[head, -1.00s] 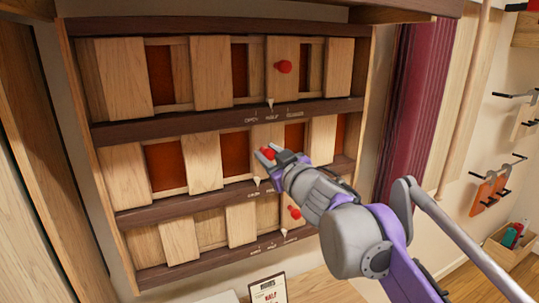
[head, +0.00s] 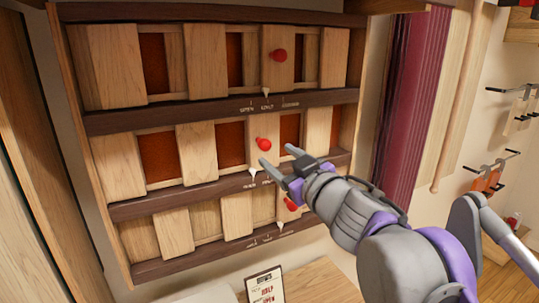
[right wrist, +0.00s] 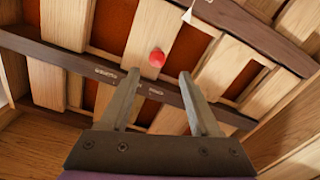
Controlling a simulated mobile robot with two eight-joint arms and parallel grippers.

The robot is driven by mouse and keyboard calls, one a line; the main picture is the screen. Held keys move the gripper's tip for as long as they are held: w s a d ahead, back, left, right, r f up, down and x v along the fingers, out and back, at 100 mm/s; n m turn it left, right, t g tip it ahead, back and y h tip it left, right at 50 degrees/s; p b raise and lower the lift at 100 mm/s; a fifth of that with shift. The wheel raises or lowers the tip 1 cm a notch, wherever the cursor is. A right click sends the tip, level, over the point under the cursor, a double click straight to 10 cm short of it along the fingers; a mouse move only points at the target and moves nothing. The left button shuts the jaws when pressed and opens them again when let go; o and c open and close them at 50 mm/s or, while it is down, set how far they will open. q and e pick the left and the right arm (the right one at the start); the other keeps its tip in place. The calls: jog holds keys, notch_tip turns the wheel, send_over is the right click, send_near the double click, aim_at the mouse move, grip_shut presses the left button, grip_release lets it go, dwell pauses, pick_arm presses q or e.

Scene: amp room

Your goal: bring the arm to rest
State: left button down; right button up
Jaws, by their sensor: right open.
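My right gripper (head: 278,155) is open and empty in front of the slatted wall unit. Its two fingers also show apart in the right wrist view (right wrist: 160,95). The red knob of the middle row (head: 263,144) is just left of the fingertips in the head view, apart from them. A red knob shows beyond the fingers in the right wrist view (right wrist: 157,57). The top row's red knob (head: 279,55) is above the gripper. My left gripper is not in view.
The wooden unit has dark rails (head: 190,116) with labels and white pointers. A small sign (head: 265,286) stands below on a wooden surface (head: 318,283). A maroon curtain-like panel (head: 407,100) is to the right. Black hooks with hanging items (head: 487,181) are on the right wall.

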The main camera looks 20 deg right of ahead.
jog(key=shift+s+d, duration=0.2)
jog(key=shift+s, duration=0.9)
jog(key=s+d+f+m+g+h, duration=0.2)
jog(key=f, duration=0.6)
jog(key=s+d+f+m+g+h, duration=0.1)
jog(key=s+d+f+m+h, duration=0.15)
jog(key=f, duration=0.55)
jog(key=s+d+f+m+g+h, duration=0.2)
jog(key=d+f, duration=0.1)
jog(key=f, duration=0.5)
jog(key=s+a+f+g+y, duration=0.1)
jog(key=s+a+f+g, duration=0.2)
jog(key=s+f, duration=0.4)
jog(key=s+a+f+g+y, duration=0.2)
jog(key=s+a+f+g, duration=0.2)
jog(key=s+f, duration=0.4)
notch_tip(320, 180, down, 6)
jog(key=shift+r+n, duration=0.1)
jog(key=shift+n, duration=0.25)
